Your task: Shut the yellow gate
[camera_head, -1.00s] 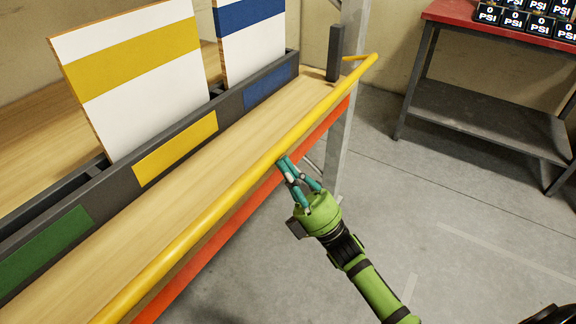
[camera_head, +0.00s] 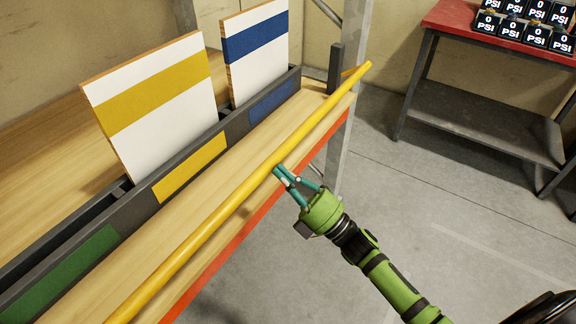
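The yellow gate is a long yellow bar (camera_head: 222,215) running diagonally along the front of the wooden shelf in the head view. Its far end, near the upright post, has a short bent piece (camera_head: 354,72). In the picture the bar crosses the shelf board, with a strip of wood and the orange-red edge showing on its near side. My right gripper (camera_head: 279,171) has its teal fingers drawn together, tips at the bar's near side around mid-length. They appear to touch the bar, not wrap around it. My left gripper is not in view.
A dark rack (camera_head: 138,209) with green, yellow and blue labels holds a yellow-striped panel (camera_head: 150,105) and a blue-striped panel (camera_head: 255,48). A red-topped table (camera_head: 470,28) with gauges stands at the back right. The floor between is open.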

